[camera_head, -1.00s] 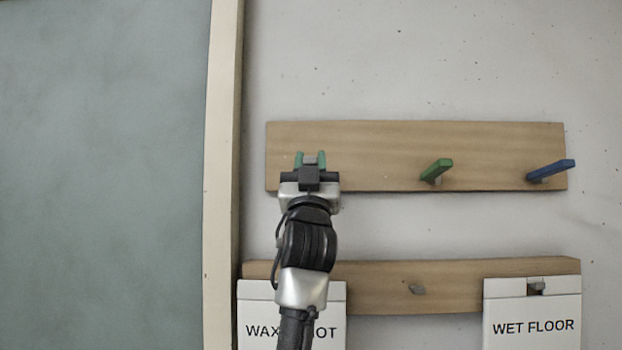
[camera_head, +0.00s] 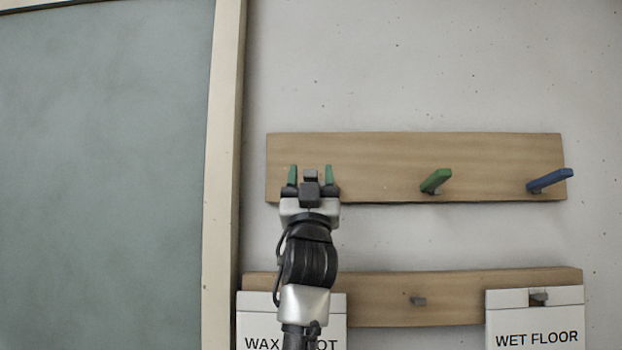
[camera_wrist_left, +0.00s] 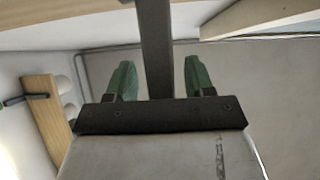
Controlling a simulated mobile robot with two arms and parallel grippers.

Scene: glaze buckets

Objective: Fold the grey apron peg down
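My left gripper (camera_head: 311,177) is at the left part of the upper wooden rail (camera_head: 375,160), its two green-tipped fingers spread apart. A small grey piece (camera_head: 311,174) shows between the fingers and looks like the end of the grey apron peg; my gripper hides the rest, so I cannot tell its angle or whether it is touched. In the left wrist view the fingers (camera_wrist_left: 160,82) are also apart, with a dark bar between them that I cannot identify surely. My right gripper is in neither view.
A green peg (camera_head: 436,181) and a blue peg (camera_head: 550,181) stick out from the same rail to the right. Below, a lower rail (camera_head: 380,312) carries a grey stub (camera_head: 418,301) and a WET FLOOR sign (camera_head: 536,322). A pale post (camera_head: 223,180) stands at the left.

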